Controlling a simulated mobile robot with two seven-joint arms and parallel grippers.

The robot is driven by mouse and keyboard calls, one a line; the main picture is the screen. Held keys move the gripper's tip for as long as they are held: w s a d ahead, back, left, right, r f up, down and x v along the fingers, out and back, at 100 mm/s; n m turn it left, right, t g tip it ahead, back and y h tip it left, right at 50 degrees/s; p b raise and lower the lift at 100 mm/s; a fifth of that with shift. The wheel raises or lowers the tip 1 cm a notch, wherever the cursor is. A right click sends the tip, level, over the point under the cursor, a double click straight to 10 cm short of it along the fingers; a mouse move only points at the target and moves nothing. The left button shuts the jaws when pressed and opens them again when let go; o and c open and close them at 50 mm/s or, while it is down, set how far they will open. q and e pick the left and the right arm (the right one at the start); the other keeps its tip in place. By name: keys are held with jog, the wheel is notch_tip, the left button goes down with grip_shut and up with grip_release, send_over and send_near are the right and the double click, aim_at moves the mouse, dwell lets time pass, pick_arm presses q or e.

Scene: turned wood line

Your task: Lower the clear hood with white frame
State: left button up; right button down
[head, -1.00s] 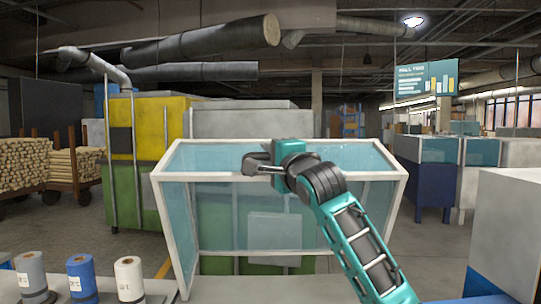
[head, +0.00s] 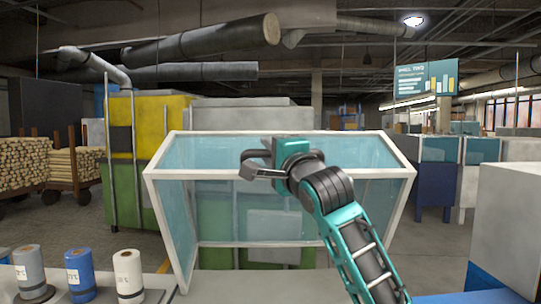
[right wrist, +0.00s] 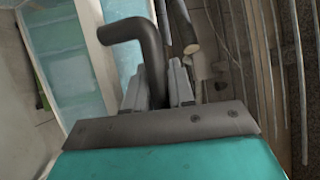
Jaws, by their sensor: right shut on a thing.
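The clear hood with white frame (head: 290,175) stands raised and tilted in the middle of the head view. Its bluish panels are see-through, and its wide front rim faces me. My right gripper (head: 258,166) is at the front upper rail, left of the hood's middle. In the right wrist view, my right gripper (right wrist: 158,88) is shut on a dark bent bar handle (right wrist: 150,48), with the white frame (right wrist: 95,45) beside it. The gripper and arm hide part of the rail and panels. My left gripper is not in view.
Grey, blue and white spools (head: 80,274) stand on the bench at the front left. A pale grey box-like unit (head: 508,230) stands close at the right. A green and yellow cabinet (head: 150,125) and a cart of turned wood (head: 75,163) are behind on the left.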

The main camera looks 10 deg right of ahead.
pick_arm(q)
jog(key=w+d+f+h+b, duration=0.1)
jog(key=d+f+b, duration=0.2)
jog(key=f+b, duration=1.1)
jog(key=b, duration=0.3)
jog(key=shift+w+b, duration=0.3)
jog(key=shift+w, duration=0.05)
pick_arm(e)
jog(key=s+a+f+n+t+y, duration=0.2)
jog(key=s+f, duration=0.5)
jog(key=s, duration=0.3)
jog(key=s+a+f+n+t+y, duration=0.2)
jog(key=s+f, duration=0.6)
jog(key=s, duration=0.1)
jog(key=shift+s+f+t, duration=0.25)
jog(key=shift+s+t, duration=0.15)
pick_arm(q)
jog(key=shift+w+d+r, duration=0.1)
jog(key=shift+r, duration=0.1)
pick_arm(e)
jog(key=c, duration=1.1)
grip_release()
jog(key=shift+o, duration=0.2)
